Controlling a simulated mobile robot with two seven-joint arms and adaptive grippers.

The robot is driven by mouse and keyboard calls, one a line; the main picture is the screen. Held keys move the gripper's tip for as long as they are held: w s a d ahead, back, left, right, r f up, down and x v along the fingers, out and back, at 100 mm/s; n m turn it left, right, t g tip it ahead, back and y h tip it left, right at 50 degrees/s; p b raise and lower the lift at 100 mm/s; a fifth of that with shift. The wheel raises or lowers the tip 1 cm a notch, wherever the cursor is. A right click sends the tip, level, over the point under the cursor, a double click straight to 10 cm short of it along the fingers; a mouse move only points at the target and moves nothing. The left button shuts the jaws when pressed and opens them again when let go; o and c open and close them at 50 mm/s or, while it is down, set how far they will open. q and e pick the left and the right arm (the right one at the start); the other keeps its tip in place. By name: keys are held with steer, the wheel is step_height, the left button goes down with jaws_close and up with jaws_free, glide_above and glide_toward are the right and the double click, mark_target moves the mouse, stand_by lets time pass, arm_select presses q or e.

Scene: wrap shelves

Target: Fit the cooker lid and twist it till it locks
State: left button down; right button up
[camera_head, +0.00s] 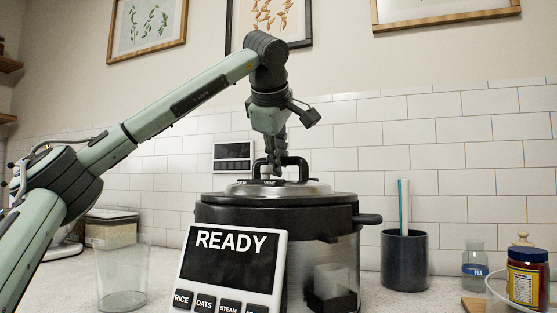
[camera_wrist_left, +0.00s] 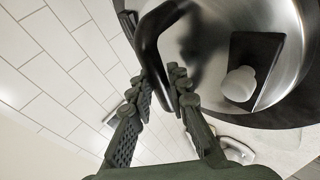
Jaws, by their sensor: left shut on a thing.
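The steel lid (camera_head: 315,189) sits level on top of the dark cooker (camera_head: 325,216), with marks at its left reading "SEAL" and "VENT". I cannot tell whether its rim is locked. My left gripper (camera_head: 275,168) comes down from above and is shut on the lid's black arched handle (camera_head: 298,161). In the left wrist view the fingers (camera_wrist_left: 163,92) are on either side of the handle (camera_wrist_left: 150,48). The cooker's front panel (camera_head: 231,262) reads "READY". My right gripper is not in view.
A clear beaker (camera_head: 122,275) stands at the left. A tiled wall (camera_head: 440,145) is behind.

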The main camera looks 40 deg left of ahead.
arm_select(q)
steer(key=shift+r, duration=0.35)
steer(key=c, duration=1.4)
jaws_free()
steer(key=shift+f, duration=0.1)
steer(key=shift+o, duration=1)
steer(key=shift+f, duration=0.3)
steer(key=o, duration=0.4)
steer(key=shift+p+v, duration=0.95)
steer(key=shift+v, duration=2)
steer(key=shift+s+d+r, duration=0.2)
steer(key=shift+s+r, duration=0.15)
steer(key=shift+r, duration=0.1)
